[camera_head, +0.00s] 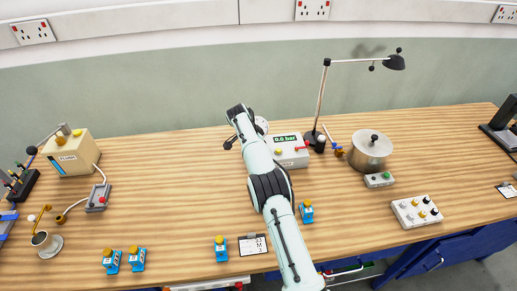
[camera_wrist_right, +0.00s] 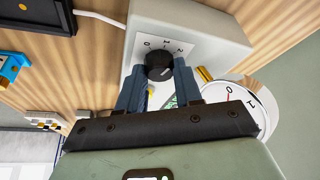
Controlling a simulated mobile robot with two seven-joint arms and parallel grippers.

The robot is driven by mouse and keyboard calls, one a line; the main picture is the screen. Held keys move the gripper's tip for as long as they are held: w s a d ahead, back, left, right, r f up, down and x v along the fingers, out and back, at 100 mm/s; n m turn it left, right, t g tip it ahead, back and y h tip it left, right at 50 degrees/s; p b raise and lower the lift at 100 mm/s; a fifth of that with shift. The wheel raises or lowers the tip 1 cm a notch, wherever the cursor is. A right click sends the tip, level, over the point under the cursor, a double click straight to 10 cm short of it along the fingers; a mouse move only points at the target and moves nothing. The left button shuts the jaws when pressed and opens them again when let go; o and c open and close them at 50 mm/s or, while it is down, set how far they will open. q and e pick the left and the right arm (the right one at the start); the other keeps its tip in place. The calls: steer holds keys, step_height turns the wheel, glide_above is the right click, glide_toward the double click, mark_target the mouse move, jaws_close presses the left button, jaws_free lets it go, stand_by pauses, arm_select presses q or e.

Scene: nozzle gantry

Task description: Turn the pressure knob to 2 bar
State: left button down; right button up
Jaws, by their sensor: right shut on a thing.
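The pressure knob (camera_wrist_right: 159,66) is black and round, on a white scale plate marked 0, 1 and 2, on the face of a pale box (camera_wrist_right: 200,22). In the wrist view my right gripper (camera_wrist_right: 160,78) has its fingers on both sides of the knob, shut on it. Where the knob's pointer stands is too small to tell. In the head view the box (camera_head: 291,156) has a green display (camera_head: 286,138) that appears to read 0.0 bar; my right arm hides the knob. My left gripper is not in view.
A round white gauge (camera_wrist_right: 262,103) with a red needle is close beside the gripper. A lamp (camera_head: 321,100) and metal pot (camera_head: 371,150) stand right of the box. Several blue bottles (camera_head: 221,249) line the front edge.

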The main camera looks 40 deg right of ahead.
steer(key=shift+m, duration=0.5)
stand_by(0.3)
steer(key=shift+g, duration=0.3)
steer(key=o, duration=1)
steer(key=shift+r, duration=0.1)
